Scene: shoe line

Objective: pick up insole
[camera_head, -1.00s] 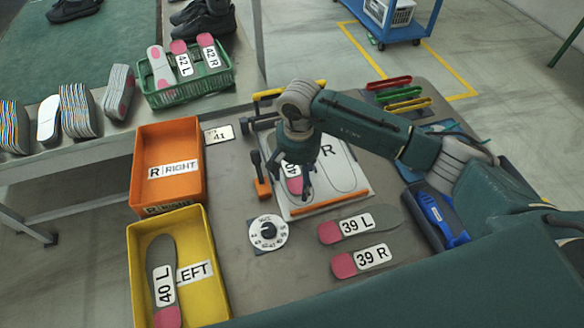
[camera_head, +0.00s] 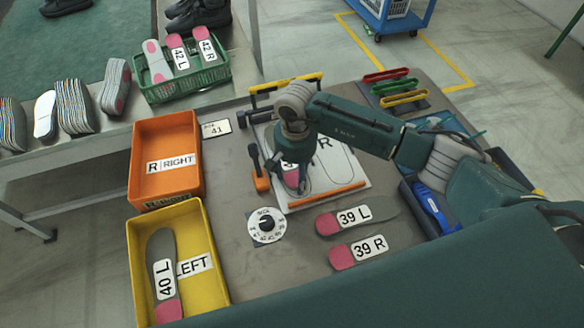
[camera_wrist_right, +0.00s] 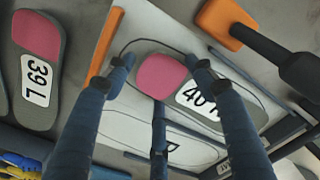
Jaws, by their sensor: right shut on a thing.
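A grey insole with a pink heel (camera_wrist_right: 162,75) and a "40" label lies over a foot outline on the white board (camera_head: 347,152). The label's letter is partly hidden by a finger. My right gripper (camera_wrist_right: 163,80) is shut on this insole, its fingers around the heel end. In the head view the right gripper (camera_head: 294,178) covers much of the insole, and its pink heel (camera_head: 290,177) shows between the fingers. Whether the insole is lifted off the board I cannot tell. My left gripper is not in view.
Insoles 39 L (camera_head: 378,212) and 39 R (camera_head: 345,257) lie in front of the board. An orange RIGHT bin (camera_head: 165,137) looks empty; the yellow LEFT bin (camera_head: 205,222) holds insole 40 L (camera_head: 160,245). A size dial (camera_head: 266,227) and orange-ended tool (camera_head: 261,180) lie beside the board.

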